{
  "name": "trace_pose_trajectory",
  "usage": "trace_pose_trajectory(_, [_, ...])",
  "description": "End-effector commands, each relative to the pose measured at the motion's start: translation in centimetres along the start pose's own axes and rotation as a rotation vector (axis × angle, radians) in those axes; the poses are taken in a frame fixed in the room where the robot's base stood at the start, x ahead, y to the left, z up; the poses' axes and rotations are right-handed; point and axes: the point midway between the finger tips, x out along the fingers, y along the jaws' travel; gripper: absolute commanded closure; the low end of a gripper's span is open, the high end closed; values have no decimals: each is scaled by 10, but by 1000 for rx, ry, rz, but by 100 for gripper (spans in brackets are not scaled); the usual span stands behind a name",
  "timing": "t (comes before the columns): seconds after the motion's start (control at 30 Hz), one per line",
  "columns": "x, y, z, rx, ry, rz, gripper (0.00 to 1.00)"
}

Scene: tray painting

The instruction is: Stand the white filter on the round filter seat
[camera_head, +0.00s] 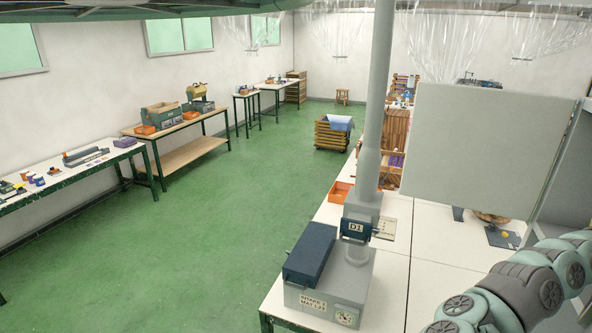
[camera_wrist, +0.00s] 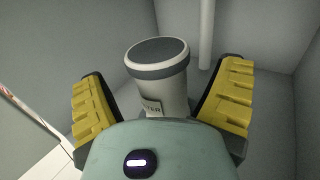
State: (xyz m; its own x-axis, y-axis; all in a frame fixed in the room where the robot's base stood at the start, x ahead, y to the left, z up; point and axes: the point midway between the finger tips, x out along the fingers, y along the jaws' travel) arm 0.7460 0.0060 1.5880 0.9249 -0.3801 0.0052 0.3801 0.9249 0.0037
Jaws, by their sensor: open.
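The white filter (camera_wrist: 158,82) shows in the wrist view as an upright, slightly tilted cylinder with a dark top and a grey band. A partly covered label is on its lower side. My gripper (camera_wrist: 165,88) is open, with one yellow finger pad on each side of the filter. Gaps show between the pads and the filter. The filter's base is hidden behind my gripper's body. I cannot make out the filter or the round filter seat in the head view, where a large grey panel (camera_head: 478,150) blocks part of the bench.
Grey walls surround the filter in the wrist view, with a pale vertical pipe (camera_wrist: 207,35) behind it. In the head view, a grey intake box (camera_head: 336,290) with a dark blue lid (camera_head: 311,252) stands at the white bench's near end, beside a tall grey pipe (camera_head: 376,110).

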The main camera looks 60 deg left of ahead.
Motion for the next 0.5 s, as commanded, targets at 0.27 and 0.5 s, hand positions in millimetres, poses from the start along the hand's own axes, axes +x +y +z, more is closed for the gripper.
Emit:
trace_pose_trajectory(0.27, [-41, 2, -5, 4, 6, 5, 9])
trace_pose_trajectory(0.5, [-70, 1, -3, 2, 1, 2, 9])
